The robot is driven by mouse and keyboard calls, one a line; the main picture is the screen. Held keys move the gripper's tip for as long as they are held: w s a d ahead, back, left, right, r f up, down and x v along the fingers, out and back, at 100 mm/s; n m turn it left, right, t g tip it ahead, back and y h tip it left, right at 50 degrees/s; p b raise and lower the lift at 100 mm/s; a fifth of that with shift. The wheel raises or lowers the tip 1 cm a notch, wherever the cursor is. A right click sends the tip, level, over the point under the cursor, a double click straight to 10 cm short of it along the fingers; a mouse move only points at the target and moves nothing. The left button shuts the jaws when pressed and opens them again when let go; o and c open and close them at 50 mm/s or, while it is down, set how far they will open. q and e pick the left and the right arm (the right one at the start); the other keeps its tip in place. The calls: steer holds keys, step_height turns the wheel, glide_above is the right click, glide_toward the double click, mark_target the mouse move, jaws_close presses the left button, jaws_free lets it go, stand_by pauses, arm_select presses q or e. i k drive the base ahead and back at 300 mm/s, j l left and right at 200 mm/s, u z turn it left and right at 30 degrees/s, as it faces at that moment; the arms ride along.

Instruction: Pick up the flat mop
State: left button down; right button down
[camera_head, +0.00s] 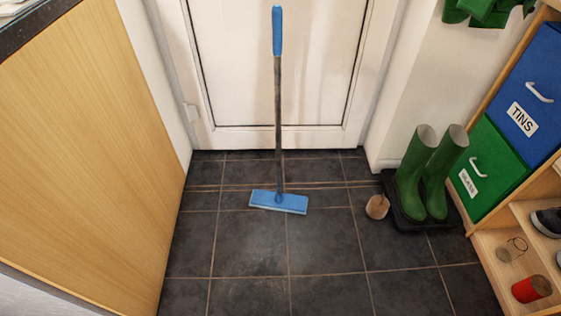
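The flat mop (278,130) stands upright in the middle of the head view, in front of a white door. Its blue rectangular head (279,202) rests on the dark tiled floor. A grey pole rises from the head to a blue grip (277,31) at the top. Neither of my grippers shows in this view, and nothing is seen holding the mop.
Green boots (418,172) stand on a dark tray (403,222) at the right, beside a small brown object (377,206). A wooden shelf unit with a green bin (488,169) and blue bin (531,95) is far right. A wooden panel (85,130) bounds the left. The front floor is clear.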

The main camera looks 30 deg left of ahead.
mark_target(278, 201)
steer(key=i+l+u, duration=0.1)
steer(key=i+u, duration=0.15)
steer(key=u, duration=0.25)
steer(key=i+l+u, duration=0.15)
steer(key=u, duration=0.3)
steer(key=i+l+u, duration=0.3)
steer(key=u, duration=0.2)
steer(key=i+l+u, duration=0.15)
steer(key=l+u, duration=0.2)
steer(key=u, duration=0.15)
steer(key=i+l+u, duration=0.1)
steer(key=l+u, duration=0.35)
steer(key=j, duration=0.1)
